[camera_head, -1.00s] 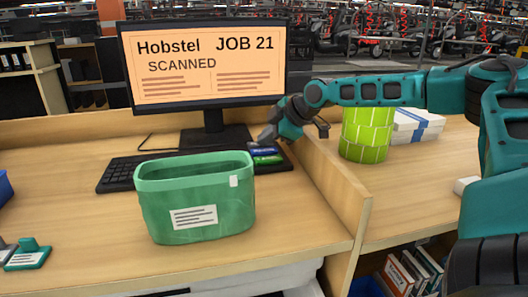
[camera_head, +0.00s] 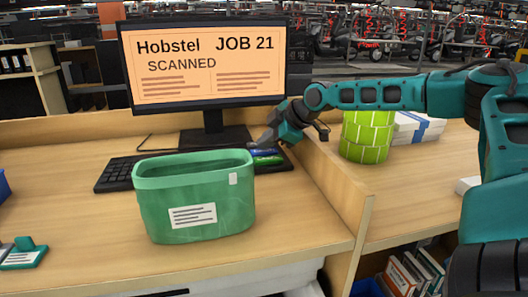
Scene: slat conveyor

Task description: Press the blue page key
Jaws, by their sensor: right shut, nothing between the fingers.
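The blue page key (camera_head: 263,152) sits at the right end of the black keyboard (camera_head: 117,174), just behind a green key (camera_head: 268,161). My right gripper (camera_head: 257,144) is shut and empty, its tips pointing left and down at the blue key and hiding part of it. I cannot tell whether the tips touch the key. The monitor (camera_head: 209,63) shows "Hobstel JOB 21 SCANNED" on an orange page. My left gripper is out of view.
A green bin (camera_head: 193,215) stands in front of the keyboard and hides its middle. A low wooden divider (camera_head: 333,185) runs to the right of the keys. Beyond it stand a lime green cylinder (camera_head: 366,137) and white boxes (camera_head: 420,127).

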